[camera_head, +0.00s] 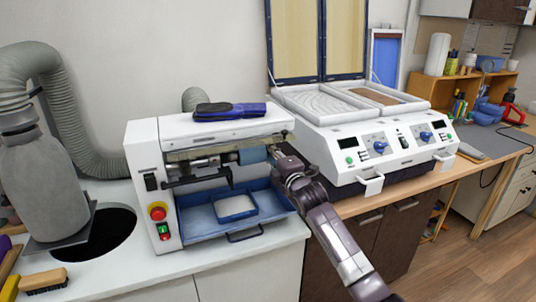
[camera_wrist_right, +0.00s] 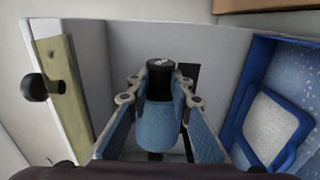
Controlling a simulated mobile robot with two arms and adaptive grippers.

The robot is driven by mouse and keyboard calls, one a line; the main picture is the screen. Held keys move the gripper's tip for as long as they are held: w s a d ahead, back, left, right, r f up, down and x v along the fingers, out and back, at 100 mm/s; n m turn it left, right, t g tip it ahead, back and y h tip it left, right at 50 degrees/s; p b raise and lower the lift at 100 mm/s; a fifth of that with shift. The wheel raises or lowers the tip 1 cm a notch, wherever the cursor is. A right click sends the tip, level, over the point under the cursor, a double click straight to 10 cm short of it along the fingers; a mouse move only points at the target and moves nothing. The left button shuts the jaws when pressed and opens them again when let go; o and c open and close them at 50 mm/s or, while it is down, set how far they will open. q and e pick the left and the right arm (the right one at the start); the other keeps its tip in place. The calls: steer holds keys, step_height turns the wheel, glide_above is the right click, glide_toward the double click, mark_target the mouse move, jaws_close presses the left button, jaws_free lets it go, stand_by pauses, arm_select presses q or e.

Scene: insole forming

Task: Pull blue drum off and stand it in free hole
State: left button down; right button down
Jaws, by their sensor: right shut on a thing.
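The blue drum (camera_head: 252,155) sits at the right end of the white grinding machine's shaft, under its top housing. My right gripper (camera_head: 276,158) is at the drum's right end, partly covering it. In the right wrist view, the drum (camera_wrist_right: 157,115) lies between the two fingers of my right gripper (camera_wrist_right: 160,97), which is shut on it. A dark shaft end (camera_wrist_right: 160,70) shows beyond the drum, so the drum appears in line with the shaft. I cannot make out a drum-sized free hole. My left gripper is not in view.
The white machine (camera_head: 150,205) has a blue tray (camera_head: 195,222) below the shaft; its wall is close to my gripper in the wrist view. A press with open lids (camera_head: 350,150) stands to the right. A large dark opening (camera_head: 112,228) is in the counter at left.

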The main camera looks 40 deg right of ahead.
steer(key=shift+s, duration=0.1)
steer(key=p+v, duration=0.7)
steer(key=v, duration=0.8)
stand_by(0.8)
steer(key=shift+a, duration=0.2)
